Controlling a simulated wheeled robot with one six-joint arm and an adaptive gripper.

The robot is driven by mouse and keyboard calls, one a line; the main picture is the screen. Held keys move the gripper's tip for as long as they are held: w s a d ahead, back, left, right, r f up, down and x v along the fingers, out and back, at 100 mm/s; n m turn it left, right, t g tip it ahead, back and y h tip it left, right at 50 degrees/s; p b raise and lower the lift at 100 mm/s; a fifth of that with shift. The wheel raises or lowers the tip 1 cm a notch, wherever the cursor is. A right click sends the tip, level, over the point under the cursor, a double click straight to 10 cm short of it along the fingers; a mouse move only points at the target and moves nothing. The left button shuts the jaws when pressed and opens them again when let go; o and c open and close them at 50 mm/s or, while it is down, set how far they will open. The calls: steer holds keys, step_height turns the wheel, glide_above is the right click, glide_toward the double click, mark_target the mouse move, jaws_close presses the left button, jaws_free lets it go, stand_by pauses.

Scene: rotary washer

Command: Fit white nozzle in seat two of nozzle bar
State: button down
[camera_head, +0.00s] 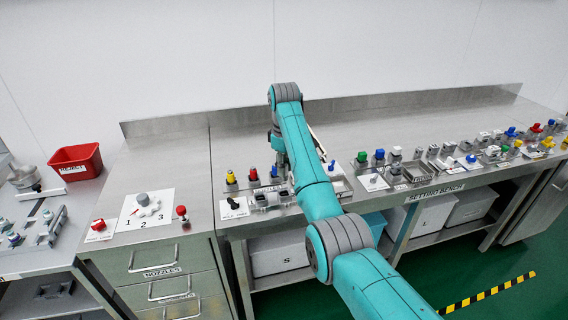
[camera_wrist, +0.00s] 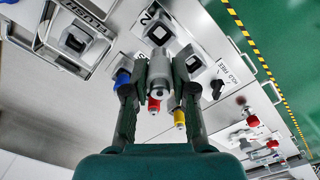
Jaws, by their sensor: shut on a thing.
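My gripper (camera_wrist: 162,82) is shut on a pale grey-white nozzle (camera_wrist: 160,66), held between its two fingertips in the wrist view. The nozzle bar has dark square sockets. The seat beside the label "2" (camera_wrist: 158,28) lies just above the held nozzle in the picture, and another seat (camera_wrist: 193,64) lies to its right. I cannot tell whether the nozzle touches the bar. In the head view my arm hides the fingertips and the held nozzle; part of the bar (camera_head: 262,199) shows left of the arm.
Blue (camera_wrist: 122,78), red (camera_wrist: 154,103) and yellow (camera_wrist: 179,118) nozzles stand close to the fingers. A black lever (camera_head: 232,203) with a hold/free label is at the bar's left end. A three-position dial plate (camera_head: 146,210) lies further left.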

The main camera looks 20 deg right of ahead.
steer(key=shift+f, duration=3.1)
steer(key=shift+f, duration=0.5)
steer(key=c, duration=0.9)
jaws_free()
steer(key=shift+o, duration=0.2)
